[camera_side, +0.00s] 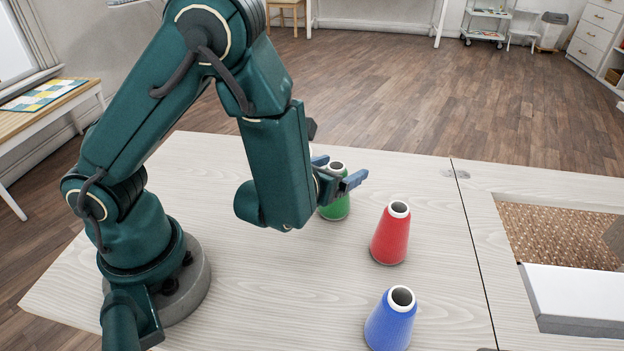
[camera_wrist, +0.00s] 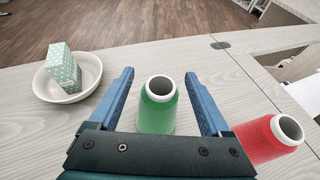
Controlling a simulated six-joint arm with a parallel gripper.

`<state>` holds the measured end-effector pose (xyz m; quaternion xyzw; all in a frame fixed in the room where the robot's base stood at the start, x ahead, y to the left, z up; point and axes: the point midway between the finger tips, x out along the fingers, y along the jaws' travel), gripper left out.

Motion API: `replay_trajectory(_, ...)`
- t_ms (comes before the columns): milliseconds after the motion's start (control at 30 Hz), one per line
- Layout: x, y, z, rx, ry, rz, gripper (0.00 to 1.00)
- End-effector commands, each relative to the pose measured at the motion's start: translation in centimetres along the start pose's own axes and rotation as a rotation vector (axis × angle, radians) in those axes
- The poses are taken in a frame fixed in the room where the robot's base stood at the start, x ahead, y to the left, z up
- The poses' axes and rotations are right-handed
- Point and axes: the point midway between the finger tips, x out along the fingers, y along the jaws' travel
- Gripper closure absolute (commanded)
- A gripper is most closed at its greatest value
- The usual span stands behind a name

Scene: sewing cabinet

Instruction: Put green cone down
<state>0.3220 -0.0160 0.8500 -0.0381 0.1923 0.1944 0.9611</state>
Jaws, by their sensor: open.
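The green cone (camera_wrist: 157,112) stands upright on the pale wood table. It sits between the two blue fingers of my gripper (camera_wrist: 160,96), with a visible gap on each side in the wrist view. In the side view the green cone (camera_side: 336,207) is partly hidden behind my gripper (camera_side: 340,178). My gripper is open around the upper part of the cone.
A red cone (camera_side: 391,235) stands to the right of the green one, and a blue cone (camera_side: 391,322) stands nearer the front. A white bowl (camera_wrist: 88,89) with a patterned box (camera_wrist: 63,67) is at the left in the wrist view. A recess with a woven bottom (camera_side: 560,236) lies at the right.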

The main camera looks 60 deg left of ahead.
Motion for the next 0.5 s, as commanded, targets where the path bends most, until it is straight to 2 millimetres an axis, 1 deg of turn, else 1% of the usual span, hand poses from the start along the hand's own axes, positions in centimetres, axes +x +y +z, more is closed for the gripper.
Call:
replay_trajectory(33, -0.9, -0.1, 0.1, 0.001, -0.002, -0.007, 0.18)
replay_trajectory(200, -3.4, -0.1, 0.1, -0.001, -0.002, -0.007, 0.18)
replay_trajectory(333, -4.8, -0.1, 0.1, -0.001, -0.002, -0.006, 0.18)
replay_trajectory(500, -5.7, 0.0, 0.0, -0.001, -0.001, -0.002, 0.18)
